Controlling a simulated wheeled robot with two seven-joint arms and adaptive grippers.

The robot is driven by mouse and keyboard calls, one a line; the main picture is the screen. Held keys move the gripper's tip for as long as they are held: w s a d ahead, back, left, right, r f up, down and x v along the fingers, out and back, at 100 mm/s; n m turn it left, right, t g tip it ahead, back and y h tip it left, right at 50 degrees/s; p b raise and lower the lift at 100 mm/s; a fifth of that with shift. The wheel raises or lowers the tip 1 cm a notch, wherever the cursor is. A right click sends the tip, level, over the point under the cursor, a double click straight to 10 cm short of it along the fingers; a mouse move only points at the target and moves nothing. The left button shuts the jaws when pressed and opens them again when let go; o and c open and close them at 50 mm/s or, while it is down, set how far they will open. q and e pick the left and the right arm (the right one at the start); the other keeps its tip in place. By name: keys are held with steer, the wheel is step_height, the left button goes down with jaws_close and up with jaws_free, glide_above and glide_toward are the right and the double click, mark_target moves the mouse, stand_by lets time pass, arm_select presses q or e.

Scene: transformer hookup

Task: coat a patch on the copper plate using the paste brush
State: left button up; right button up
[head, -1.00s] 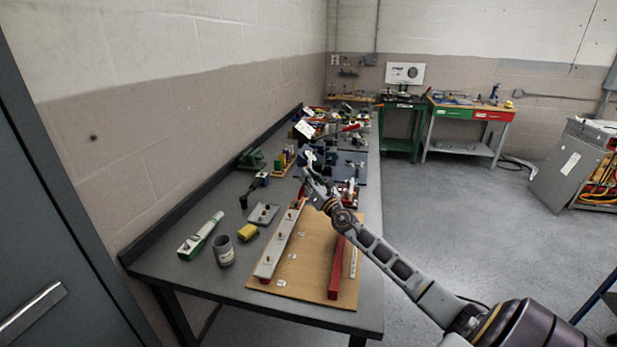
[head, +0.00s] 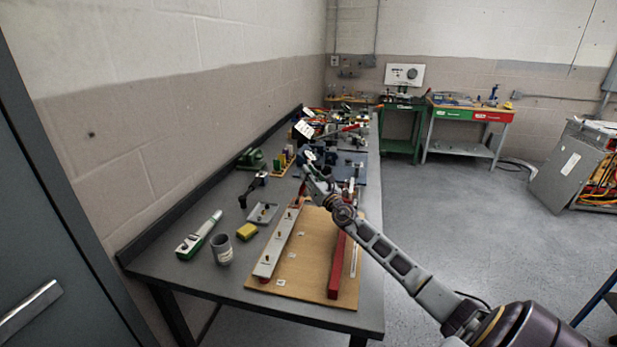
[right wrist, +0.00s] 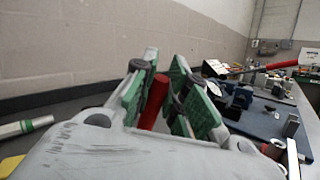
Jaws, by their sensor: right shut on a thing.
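My right gripper (head: 311,172) is over the workbench, past the far end of the wooden board. In the right wrist view its green-padded fingers (right wrist: 160,98) are closed around a red handle (right wrist: 152,103), which looks like that of the paste brush. The brush end is hidden. I cannot make out the copper plate for certain; a long pale bar (head: 279,243) with studs lies on the board (head: 312,262). A grey cup (head: 222,250) stands left of the board. My left gripper is not in view.
A red bar (head: 337,265) lies along the board's right side. A yellow block (head: 247,231), a small grey tray (head: 263,212) and a green-and-white tool (head: 199,235) lie to the left. Blue fixtures crowd the bench's far part.

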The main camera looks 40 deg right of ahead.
steer(key=shift+s+a+p, duration=0.55)
steer(key=shift+s+a, duration=0.05)
steer(key=shift+a, duration=0.1)
steer(key=shift+w+d+b, duration=0.55)
steer(key=shift+d, duration=0.1)
stand_by(0.6)
steer(key=shift+s+a+p, duration=0.5)
steer(key=shift+s+a, duration=0.05)
steer(key=shift+a, duration=0.1)
steer(key=shift+w+d+b, duration=0.6)
steer(key=shift+d+b, duration=0.05)
stand_by(0.4)
steer(key=shift+r+p, duration=1.9)
steer(key=shift+r, duration=0.15)
